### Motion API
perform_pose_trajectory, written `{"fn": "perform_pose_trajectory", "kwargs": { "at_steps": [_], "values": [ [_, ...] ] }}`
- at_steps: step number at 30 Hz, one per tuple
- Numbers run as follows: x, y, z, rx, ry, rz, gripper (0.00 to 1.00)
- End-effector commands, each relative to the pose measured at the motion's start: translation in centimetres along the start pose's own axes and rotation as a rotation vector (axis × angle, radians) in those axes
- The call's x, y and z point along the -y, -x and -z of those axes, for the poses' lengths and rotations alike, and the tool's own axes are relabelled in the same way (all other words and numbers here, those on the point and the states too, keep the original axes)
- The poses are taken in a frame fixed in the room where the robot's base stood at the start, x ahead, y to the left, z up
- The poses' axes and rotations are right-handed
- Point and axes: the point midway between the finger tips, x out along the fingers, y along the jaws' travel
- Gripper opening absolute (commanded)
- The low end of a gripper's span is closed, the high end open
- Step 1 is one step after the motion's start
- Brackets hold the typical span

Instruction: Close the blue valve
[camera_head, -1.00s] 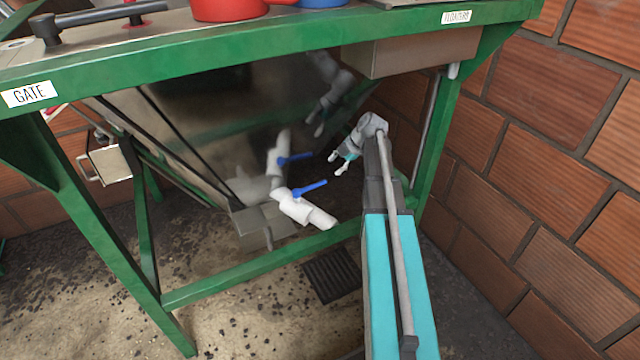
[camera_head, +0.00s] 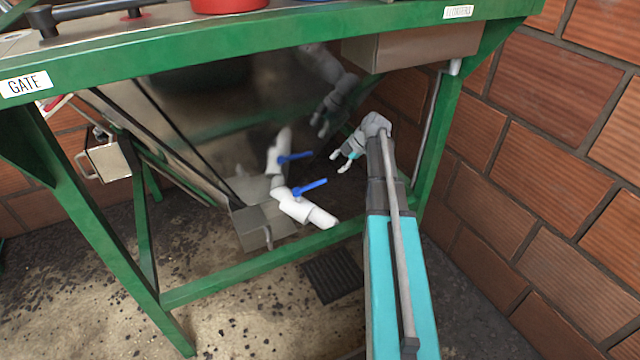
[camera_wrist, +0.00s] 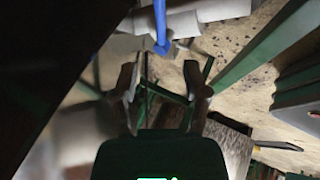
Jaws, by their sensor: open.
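The blue valve is a blue lever handle (camera_head: 311,187) on a white pipe (camera_head: 306,211) under the green frame. The lever sticks out along a slant, up and to the right of the pipe. A mirrored copy of pipe and lever shows in the shiny panel behind. My gripper (camera_head: 341,162) is open and empty, up and to the right of the lever and apart from it. In the wrist view the blue lever (camera_wrist: 160,25) hangs at the top centre, beyond the open fingers (camera_wrist: 168,95), with the white pipe (camera_wrist: 205,12) beside it.
A green frame (camera_head: 265,272) surrounds the valve, with a crossbar below it and a leg (camera_head: 437,140) to the right. A brick wall (camera_head: 550,190) stands at the right. A grey box (camera_head: 410,46) hangs above my arm. A drain grate (camera_head: 333,275) lies on the floor.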

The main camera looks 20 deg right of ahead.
Motion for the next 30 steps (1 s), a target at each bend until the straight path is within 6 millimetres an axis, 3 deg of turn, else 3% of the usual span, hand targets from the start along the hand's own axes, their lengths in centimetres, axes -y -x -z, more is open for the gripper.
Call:
{"fn": "perform_pose_trajectory", "kwargs": {
  "at_steps": [30],
  "values": [
    [0.2, -9.7, -0.2, 0.000, 0.000, 0.000, 0.59]
  ]
}}
